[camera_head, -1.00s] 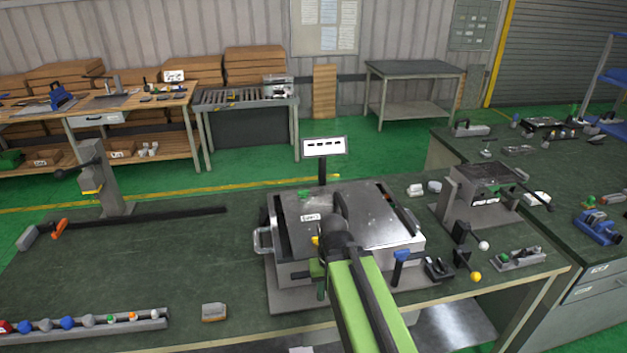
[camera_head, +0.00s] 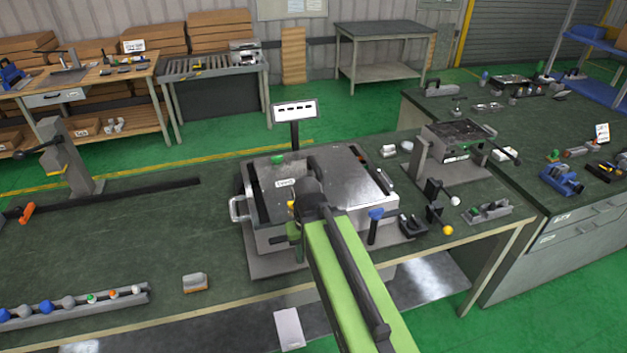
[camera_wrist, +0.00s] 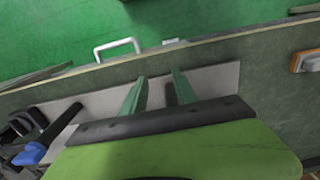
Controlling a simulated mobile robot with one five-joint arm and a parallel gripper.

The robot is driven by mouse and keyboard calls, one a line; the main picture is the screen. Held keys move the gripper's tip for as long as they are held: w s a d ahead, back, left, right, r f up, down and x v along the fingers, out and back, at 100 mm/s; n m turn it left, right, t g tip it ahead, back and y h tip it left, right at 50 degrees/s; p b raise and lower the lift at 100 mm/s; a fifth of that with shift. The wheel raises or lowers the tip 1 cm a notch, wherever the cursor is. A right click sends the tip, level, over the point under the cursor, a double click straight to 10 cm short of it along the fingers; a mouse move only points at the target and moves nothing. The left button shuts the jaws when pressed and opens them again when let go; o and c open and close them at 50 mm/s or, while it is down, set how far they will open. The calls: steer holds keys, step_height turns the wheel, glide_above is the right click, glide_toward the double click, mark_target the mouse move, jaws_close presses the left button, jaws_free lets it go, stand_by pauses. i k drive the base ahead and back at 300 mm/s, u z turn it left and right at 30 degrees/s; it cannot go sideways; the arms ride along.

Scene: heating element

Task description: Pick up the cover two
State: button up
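I cannot tell for sure which thing is cover two. A grey fixture (camera_head: 268,238) with a scuffed silver metal plate (camera_head: 345,190) on top stands mid-bench in the head view. It has a small white label, too small to read, and a side handle. My gripper (camera_head: 298,250) is at the fixture's front side, partly hidden by my green arm. In the wrist view, my gripper's two green fingers (camera_wrist: 160,90) are apart with nothing between them, over a pale grey strip (camera_wrist: 210,80) at the bench edge.
A blue-handled tool (camera_head: 376,225) stands right of my arm and shows in the wrist view (camera_wrist: 40,145). A sign (camera_head: 295,110) stands behind the fixture. The bench's left middle is mostly clear.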

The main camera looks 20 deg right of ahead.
mark_target(345, 182)
steer(key=k, duration=0.65)
steer(key=u, duration=0.65)
steer(key=i, duration=1.55)
steer(key=z, duration=0.05)
